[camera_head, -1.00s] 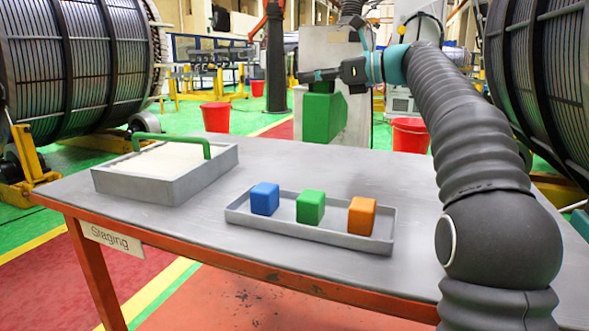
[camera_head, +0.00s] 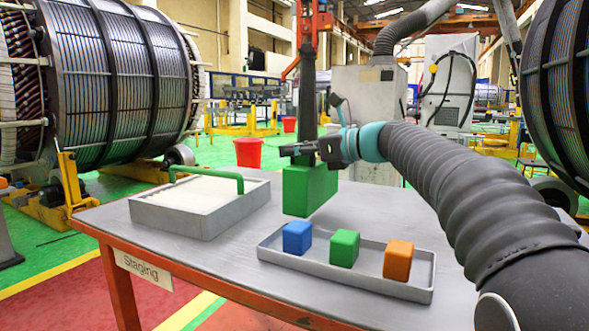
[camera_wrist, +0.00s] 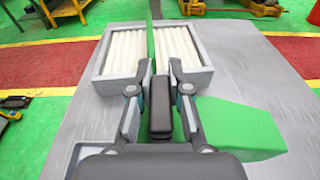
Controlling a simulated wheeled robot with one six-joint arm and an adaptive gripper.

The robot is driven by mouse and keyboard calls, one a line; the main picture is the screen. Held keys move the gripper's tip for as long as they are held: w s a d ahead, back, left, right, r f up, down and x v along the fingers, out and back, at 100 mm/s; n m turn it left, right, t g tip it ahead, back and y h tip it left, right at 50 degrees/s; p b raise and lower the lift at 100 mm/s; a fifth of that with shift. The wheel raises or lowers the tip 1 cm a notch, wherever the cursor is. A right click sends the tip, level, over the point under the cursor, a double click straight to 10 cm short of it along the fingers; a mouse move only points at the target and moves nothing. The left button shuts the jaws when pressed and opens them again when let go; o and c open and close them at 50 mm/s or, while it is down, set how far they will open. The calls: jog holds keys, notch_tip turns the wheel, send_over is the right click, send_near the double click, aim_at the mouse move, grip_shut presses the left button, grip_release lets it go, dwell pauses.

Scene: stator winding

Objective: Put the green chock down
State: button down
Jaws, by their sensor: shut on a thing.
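The green chock (camera_head: 310,189) is a large green block under my gripper (camera_head: 308,152) in the head view. My gripper is shut on its top. The chock appears over the back part of the grey table, between the white-filled box and the cube tray. I cannot tell whether its underside touches the tabletop. In the wrist view the chock (camera_wrist: 238,128) shows to the right of my gripper (camera_wrist: 158,88), partly hidden by the fingers.
The grey staging table (camera_head: 228,250) holds a grey box (camera_head: 195,222) with white rods and a green handle (camera_head: 206,172). A shallow tray (camera_head: 350,275) holds a blue cube (camera_head: 297,237), a green cube (camera_head: 344,248) and an orange cube (camera_head: 397,258). Bare tabletop lies behind the tray.

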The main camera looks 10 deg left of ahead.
aim_at(294, 164)
jog(key=shift+f+b, duration=0.35)
jog(key=shift+f, duration=1.6)
jog(key=c, duration=1.1)
grip_release()
